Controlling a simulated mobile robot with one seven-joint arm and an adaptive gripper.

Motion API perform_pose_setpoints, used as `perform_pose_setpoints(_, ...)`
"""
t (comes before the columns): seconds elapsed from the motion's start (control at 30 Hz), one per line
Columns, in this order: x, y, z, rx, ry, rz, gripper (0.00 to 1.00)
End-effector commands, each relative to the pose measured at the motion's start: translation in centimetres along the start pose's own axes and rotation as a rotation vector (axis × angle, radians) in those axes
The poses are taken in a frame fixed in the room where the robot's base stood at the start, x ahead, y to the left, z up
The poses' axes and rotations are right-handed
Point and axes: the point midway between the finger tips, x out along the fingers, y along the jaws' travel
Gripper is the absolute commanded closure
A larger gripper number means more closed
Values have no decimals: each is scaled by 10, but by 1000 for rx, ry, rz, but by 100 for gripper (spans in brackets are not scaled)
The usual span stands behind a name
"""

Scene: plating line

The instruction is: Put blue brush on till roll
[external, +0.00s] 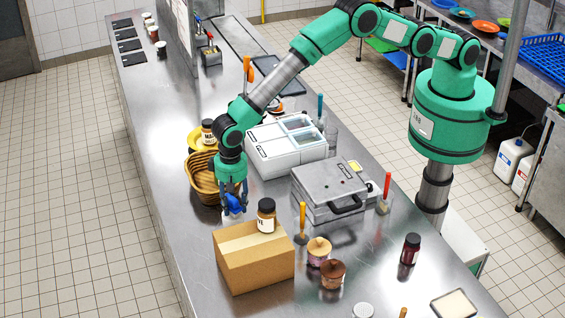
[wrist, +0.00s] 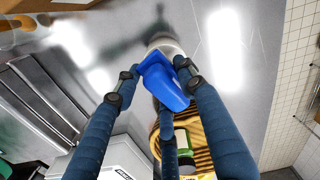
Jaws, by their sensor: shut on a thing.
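My gripper (external: 233,190) points down over the steel counter, between the wicker basket and the cardboard box. Its fingers are shut on the blue brush (external: 234,204), a blocky blue thing. In the wrist view the blue brush (wrist: 168,80) sits tilted between the fingertips (wrist: 158,78). A pale, rounded thing (wrist: 164,41) shows partly behind the brush in the wrist view. I cannot tell whether it is the till roll or part of the brush, nor whether the brush touches it. No till roll is clearly visible in the external view.
A wicker basket (external: 199,187) stands just left of my gripper. A white lidded container (external: 271,158) and a grey press grill (external: 318,192) stand to the right. Bare counter lies left of the box.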

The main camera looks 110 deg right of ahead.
Motion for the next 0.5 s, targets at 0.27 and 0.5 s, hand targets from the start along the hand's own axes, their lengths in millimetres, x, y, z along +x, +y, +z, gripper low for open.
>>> perform_pose_setpoints(0.27,5,-1,0,0,1,-2,87)
perform_pose_setpoints(0.5,8,0,0,0,0,-1,87)
